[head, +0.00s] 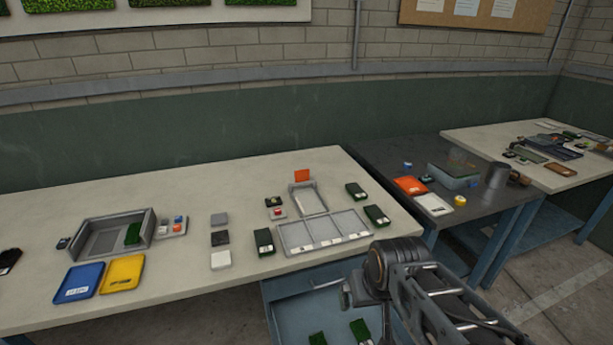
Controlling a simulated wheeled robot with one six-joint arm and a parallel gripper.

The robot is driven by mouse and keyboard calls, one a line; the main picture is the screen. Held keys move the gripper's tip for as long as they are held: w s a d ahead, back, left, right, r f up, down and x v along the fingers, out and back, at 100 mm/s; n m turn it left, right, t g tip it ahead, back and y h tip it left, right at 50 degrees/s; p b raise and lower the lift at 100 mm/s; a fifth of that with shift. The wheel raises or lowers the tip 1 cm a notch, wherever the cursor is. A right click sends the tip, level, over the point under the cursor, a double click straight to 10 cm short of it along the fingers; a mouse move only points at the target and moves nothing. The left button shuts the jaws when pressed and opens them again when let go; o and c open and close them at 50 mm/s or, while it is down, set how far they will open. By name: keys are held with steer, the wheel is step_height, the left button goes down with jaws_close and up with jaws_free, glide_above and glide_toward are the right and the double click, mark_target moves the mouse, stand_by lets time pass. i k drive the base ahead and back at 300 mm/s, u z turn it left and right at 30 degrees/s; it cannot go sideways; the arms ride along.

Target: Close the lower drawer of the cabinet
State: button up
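The blue-grey cabinet (290,283) stands under the front edge of the long pale table. A closed upper drawer front with a handle shows just below the tabletop. Beneath it the lower drawer (290,318) is pulled out, and green turf samples (360,331) lie inside. The bottom of the frame cuts off its front. My gripper (349,294) is in front of the cabinet's right side, above the drawer in the picture. I cannot tell whether it touches anything. My arm hides part of the cabinet's right side, and the fingers are too small to read.
The pale table (180,285) holds a grey tray (84,243), blue and yellow folders, small blocks, and a sectioned tray (325,231) near the edge above the cabinet. A dark table (390,160) with a clear box stands to the right. Floor (545,290) shows at lower right.

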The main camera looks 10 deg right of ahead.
mark_target(297, 316)
steer(key=z, duration=0.1)
steer(key=k, duration=0.35)
steer(key=z, duration=1.45)
steer(key=k, duration=0.4)
steer(key=u, duration=1.35)
steer(key=i, duration=0.3)
steer(key=z, duration=0.6)
